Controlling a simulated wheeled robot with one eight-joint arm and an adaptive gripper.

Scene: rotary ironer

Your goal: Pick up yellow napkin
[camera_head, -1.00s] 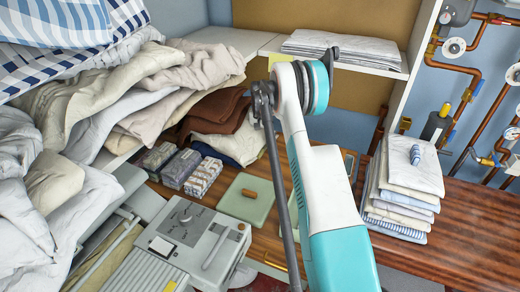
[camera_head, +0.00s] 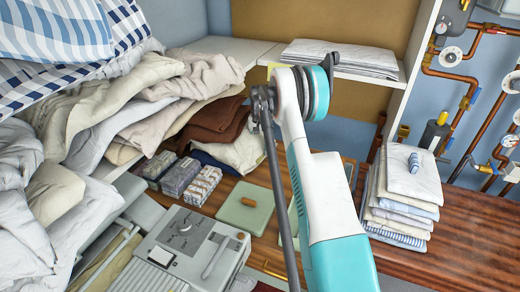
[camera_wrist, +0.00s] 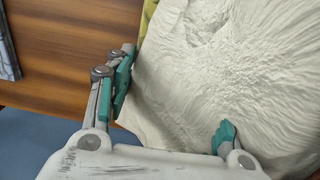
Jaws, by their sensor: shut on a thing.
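A small yellow patch (camera_head: 277,67), perhaps the yellow napkin, shows beside my arm below the shelf edge in the head view. A thin yellow-green strip (camera_wrist: 148,14) shows at the top of the wrist view, along the edge of a crinkled white cloth (camera_wrist: 225,65). My gripper (camera_wrist: 176,90) has its two green-padded fingers set wide, with the white cloth between them; it is shut on this cloth. In the head view my gripper is hidden behind my arm. Most of the yellow thing is hidden, and I cannot tell whether the fingers touch it.
A shelf (camera_head: 360,72) bears folded white linen (camera_head: 345,57). A folded stack (camera_head: 402,195) stands on the wooden counter (camera_head: 460,235). The grey ironer (camera_head: 195,250) and heaped laundry (camera_head: 75,130) fill the left. Pipes (camera_head: 480,120) line the right wall.

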